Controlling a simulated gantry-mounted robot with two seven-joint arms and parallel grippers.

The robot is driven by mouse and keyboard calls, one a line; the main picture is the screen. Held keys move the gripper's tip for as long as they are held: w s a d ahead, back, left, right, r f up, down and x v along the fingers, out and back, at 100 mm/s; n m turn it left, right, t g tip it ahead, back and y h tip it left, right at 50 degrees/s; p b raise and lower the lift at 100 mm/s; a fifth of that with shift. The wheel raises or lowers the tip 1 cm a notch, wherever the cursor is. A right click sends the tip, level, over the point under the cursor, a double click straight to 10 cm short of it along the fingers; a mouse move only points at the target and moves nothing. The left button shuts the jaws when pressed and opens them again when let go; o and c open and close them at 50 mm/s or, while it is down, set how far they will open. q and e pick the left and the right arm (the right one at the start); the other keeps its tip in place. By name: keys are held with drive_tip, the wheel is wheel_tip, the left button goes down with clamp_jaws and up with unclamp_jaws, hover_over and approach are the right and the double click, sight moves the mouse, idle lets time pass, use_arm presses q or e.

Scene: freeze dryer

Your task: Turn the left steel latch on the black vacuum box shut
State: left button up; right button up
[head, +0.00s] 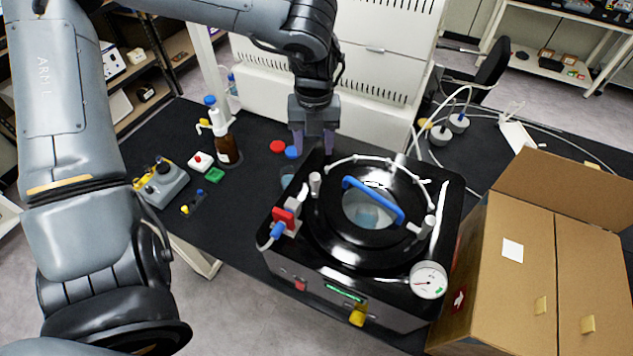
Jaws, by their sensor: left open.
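The black vacuum box (345,262) stands on the dark bench, its round lid closed and a blue handle (373,200) across the window. The left steel latch (315,184) is a short upright silver post at the lid's left rim. Another steel latch (428,226) stands at the lid's right rim. My left gripper (314,150) points down just behind the left latch, with its fingers apart and nothing visible between them. It looks apart from the latch, though the exact gap is hard to judge. My right gripper is not in view.
A red valve (284,218) with a blue fitting sits on the box's left edge, and a pressure gauge (428,280) on its front right corner. A cardboard box (500,285) stands close on the right.

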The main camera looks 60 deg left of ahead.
sight(315, 176)
use_arm(q)
wheel_tip(315, 176, down, 11)
drive_tip(key=shift+w+r, duration=0.1)
idle(0.6)
drive_tip(key=shift+c, duration=0.3)
clamp_jaws()
